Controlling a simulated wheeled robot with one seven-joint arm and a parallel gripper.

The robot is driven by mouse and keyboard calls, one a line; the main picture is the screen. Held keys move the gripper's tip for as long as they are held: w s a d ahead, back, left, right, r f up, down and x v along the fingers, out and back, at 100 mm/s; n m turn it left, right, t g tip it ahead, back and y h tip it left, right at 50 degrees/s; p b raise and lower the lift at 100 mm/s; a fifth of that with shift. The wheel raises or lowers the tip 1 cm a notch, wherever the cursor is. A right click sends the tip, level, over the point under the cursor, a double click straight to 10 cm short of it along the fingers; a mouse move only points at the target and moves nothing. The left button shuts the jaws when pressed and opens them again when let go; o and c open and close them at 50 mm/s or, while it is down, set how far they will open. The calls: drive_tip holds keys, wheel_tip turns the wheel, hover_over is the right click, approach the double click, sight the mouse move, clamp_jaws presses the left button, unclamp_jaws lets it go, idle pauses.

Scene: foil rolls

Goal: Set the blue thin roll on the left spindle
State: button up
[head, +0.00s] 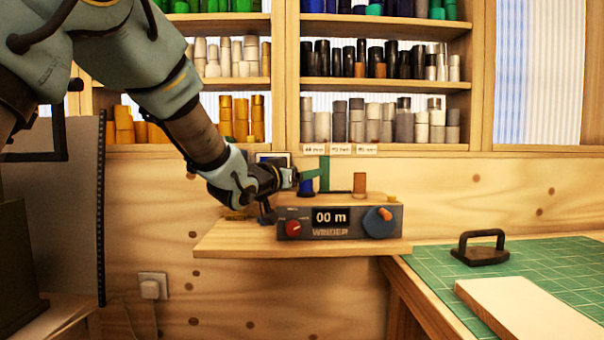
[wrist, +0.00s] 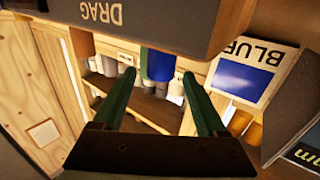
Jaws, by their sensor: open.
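The blue roll (head: 306,187) stands upright at the left of the winder's (head: 296,214) top, where the left spindle would be; the spindle itself is hidden. In the wrist view, which is upside down, the blue roll (wrist: 160,64) shows between and just beyond my open fingertips. My gripper (head: 312,174) reaches in from the left at the roll's height, its green fingers apart. A brown core (head: 360,183) stands at the winder's right.
The winder sits on a wooden shelf board (head: 240,240) and reads 00 m. A card marked BLUE (wrist: 254,75) stands close by my gripper. Shelves of rolls (head: 385,82) line the wall behind. A green mat (head: 550,262) with a black-handled weight (head: 481,250) lies at right.

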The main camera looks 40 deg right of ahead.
drive_tip(key=b+v, duration=0.2)
drive_tip(key=v, duration=0.8)
drive_tip(key=shift+a, duration=0.35)
